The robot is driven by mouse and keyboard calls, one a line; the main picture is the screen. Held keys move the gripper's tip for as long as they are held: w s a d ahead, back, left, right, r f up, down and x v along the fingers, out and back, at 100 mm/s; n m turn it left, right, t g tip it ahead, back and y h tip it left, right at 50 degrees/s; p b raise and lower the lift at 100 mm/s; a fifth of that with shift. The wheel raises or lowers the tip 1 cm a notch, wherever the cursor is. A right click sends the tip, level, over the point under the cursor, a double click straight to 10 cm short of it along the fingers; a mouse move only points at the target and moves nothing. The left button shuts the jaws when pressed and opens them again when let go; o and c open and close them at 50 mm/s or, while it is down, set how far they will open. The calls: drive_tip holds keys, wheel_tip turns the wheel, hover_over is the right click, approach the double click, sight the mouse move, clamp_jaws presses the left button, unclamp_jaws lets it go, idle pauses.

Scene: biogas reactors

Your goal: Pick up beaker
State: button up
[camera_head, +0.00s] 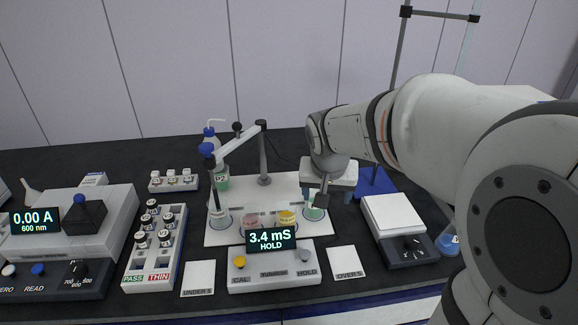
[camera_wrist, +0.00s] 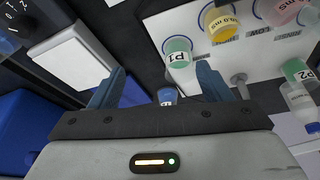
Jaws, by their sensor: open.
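The task does not say which beaker. A small clear beaker of green liquid labelled P1 (camera_wrist: 178,58) stands near the right finger in the wrist view. In the head view a green-filled beaker (camera_head: 314,208) stands at the white board's right end, just below my gripper (camera_head: 332,194). Another green beaker labelled P2 (camera_head: 222,180) stands at the back left of the board and shows in the wrist view (camera_wrist: 296,70). A clear beaker (camera_head: 219,217) stands at the board's front left. In the wrist view my gripper (camera_wrist: 160,72) is open, with no beaker between its blue fingers.
Pink (camera_head: 251,220) and yellow (camera_head: 286,218) cups stand on the board behind the meter (camera_head: 272,262). A probe arm (camera_head: 264,155) rises over the board. A balance (camera_head: 395,222) is at right, a vial rack (camera_head: 155,245) at left. A blue object (camera_wrist: 167,96) shows partly between the fingers.

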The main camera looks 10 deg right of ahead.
drive_tip(key=shift+m, duration=0.6)
drive_tip(key=w+f, duration=0.1)
drive_tip(key=w, duration=0.1)
drive_tip(key=w+f+b, duration=0.1)
drive_tip(key=w+f, duration=0.1)
drive_tip(key=w+f+b, duration=0.1)
drive_tip(key=w+f, duration=0.1)
drive_tip(key=w, duration=0.1)
drive_tip(key=shift+a, duration=0.4)
drive_tip(key=x, duration=0.7)
drive_tip(key=shift+w, duration=0.15)
drive_tip(key=shift+r, duration=0.15)
drive_tip(key=c, duration=1.2)
